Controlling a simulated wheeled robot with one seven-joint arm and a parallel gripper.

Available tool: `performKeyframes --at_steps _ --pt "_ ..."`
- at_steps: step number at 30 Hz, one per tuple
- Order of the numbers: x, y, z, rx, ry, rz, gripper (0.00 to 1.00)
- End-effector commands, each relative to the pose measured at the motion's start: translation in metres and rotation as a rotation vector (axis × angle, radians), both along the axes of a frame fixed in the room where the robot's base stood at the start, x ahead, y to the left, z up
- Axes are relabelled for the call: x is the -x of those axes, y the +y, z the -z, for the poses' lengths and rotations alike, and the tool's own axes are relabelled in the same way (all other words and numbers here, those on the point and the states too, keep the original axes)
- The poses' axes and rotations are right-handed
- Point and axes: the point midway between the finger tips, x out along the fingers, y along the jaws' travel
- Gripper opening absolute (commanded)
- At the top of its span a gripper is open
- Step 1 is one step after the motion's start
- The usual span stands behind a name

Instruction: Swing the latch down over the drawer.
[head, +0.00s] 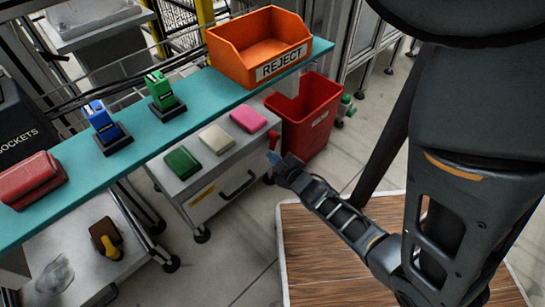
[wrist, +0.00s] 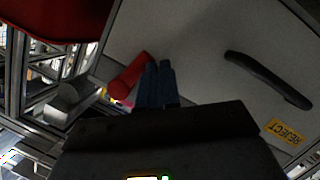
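The latch (wrist: 129,73) is a short red bar at the edge of the grey drawer front (wrist: 205,45) in the wrist view. It lies tilted, at the side away from the drawer's black handle (wrist: 268,80). My gripper (wrist: 158,72) has its two blue fingers side by side with no visible gap, right beside the latch and seemingly touching or nearly touching it. Nothing shows between the fingers. In the head view my gripper (head: 275,160) is at the right end of the drawer cabinet, and the drawer handle (head: 238,186) shows to its left. My fingers partly hide the latch there.
A red bin (head: 305,115) stands close behind my gripper. The cabinet top holds green, cream and pink blocks (head: 216,139). A teal shelf (head: 215,90) above carries an orange REJECT tray (head: 232,66). A yellow REJECT label (wrist: 284,131) is on the drawer front. Floor is free in front.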

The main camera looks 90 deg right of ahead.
Motion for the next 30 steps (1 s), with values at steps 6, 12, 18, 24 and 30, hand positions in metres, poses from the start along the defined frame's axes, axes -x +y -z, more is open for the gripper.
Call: performKeyframes --at_steps 6,12,18,24,30 --pt "0.0014 -0.0025 0.0059 -0.001 -0.001 -0.002 0.0" --pt "0.0035 -0.0043 0.0079 -0.001 -0.001 -0.001 0.0" --pt "0.0048 -0.005 0.0087 0.0 -0.001 0.0 0.0" --pt "0.0055 -0.0051 0.0088 0.0 -0.001 0.0 0.0" --pt "0.0057 -0.0049 0.0088 0.0 -0.001 0.0 0.0"
